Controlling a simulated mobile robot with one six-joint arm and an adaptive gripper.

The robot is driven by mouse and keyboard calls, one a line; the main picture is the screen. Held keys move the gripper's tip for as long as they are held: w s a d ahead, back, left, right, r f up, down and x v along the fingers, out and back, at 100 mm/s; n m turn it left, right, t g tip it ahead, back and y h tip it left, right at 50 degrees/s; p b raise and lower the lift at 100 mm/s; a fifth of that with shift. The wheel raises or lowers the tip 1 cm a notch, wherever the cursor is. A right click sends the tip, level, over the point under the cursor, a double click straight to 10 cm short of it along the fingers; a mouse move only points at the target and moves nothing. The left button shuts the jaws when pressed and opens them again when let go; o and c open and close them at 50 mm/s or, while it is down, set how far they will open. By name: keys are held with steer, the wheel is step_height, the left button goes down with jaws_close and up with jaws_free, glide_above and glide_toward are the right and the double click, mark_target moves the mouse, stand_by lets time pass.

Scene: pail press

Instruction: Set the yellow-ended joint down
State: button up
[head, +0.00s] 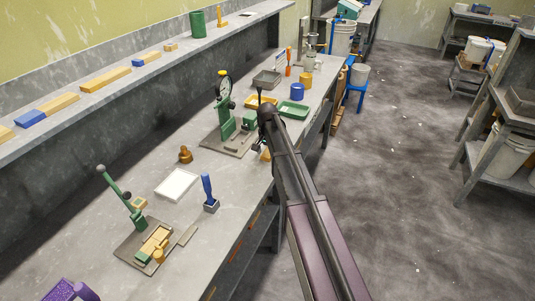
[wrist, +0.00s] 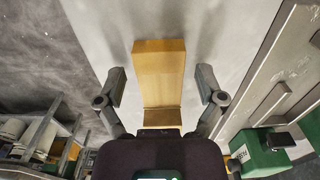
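A yellow-tan block (wrist: 158,75), which looks like the joint, lies lengthwise between the fingers in the wrist view. A darker seam crosses its near part, and its near end is hidden by my gripper body. My gripper (wrist: 161,88) is open, with one finger on each side of the block and a narrow gap at both. The block appears to be on the grey bench. In the head view my gripper (head: 259,148) is low over the bench's front edge, and only a small yellow bit of the joint (head: 265,155) shows beside it.
A green press with a dial (head: 224,115) stands just left of my gripper. A green tray (head: 293,110) and a blue cup (head: 297,91) are behind. A white tile (head: 177,185), a blue-handled tool (head: 209,192) and a green lever fixture (head: 122,202) are nearer.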

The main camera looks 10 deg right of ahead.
mark_target(267, 154)
steer(key=shift+r, duration=0.1)
stand_by(0.3)
step_height(267, 154, up, 12)
steer(key=p, duration=1.2)
stand_by(0.7)
steer(key=s+n, duration=0.7)
steer(key=s, duration=2.1)
steer(key=shift+s+a, duration=0.35)
